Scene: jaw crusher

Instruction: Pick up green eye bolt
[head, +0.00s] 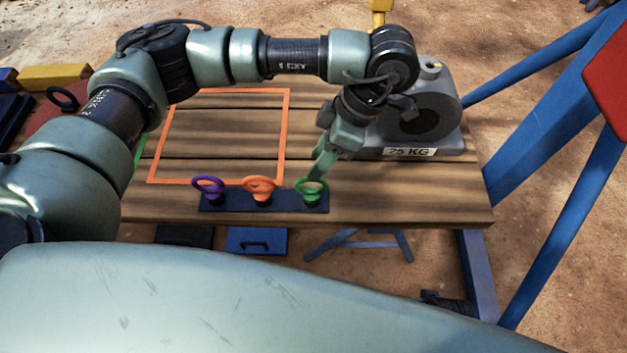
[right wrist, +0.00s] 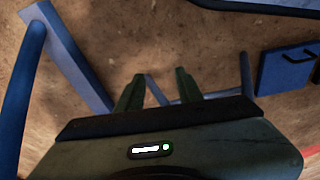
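The green eye bolt (head: 311,194) stands upright at the right end of a dark blue holder strip (head: 285,203) on the wooden table. An orange eye bolt (head: 261,190) is in the middle of the strip and a purple one (head: 208,189) at its left end. My left gripper (head: 315,175) points down at the green eye bolt, its fingertips at the top of the ring. I cannot tell whether they touch or grip it. My right gripper (right wrist: 159,84) has its fingers apart and empty over the ground in the right wrist view.
A grey 25 KG weight (head: 425,105) stands on the table (head: 400,185) behind and right of the left gripper. An orange square frame (head: 285,125) is marked on the tabletop. Blue beams (head: 565,220) rise at the right. A blue case (head: 257,240) is below the table.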

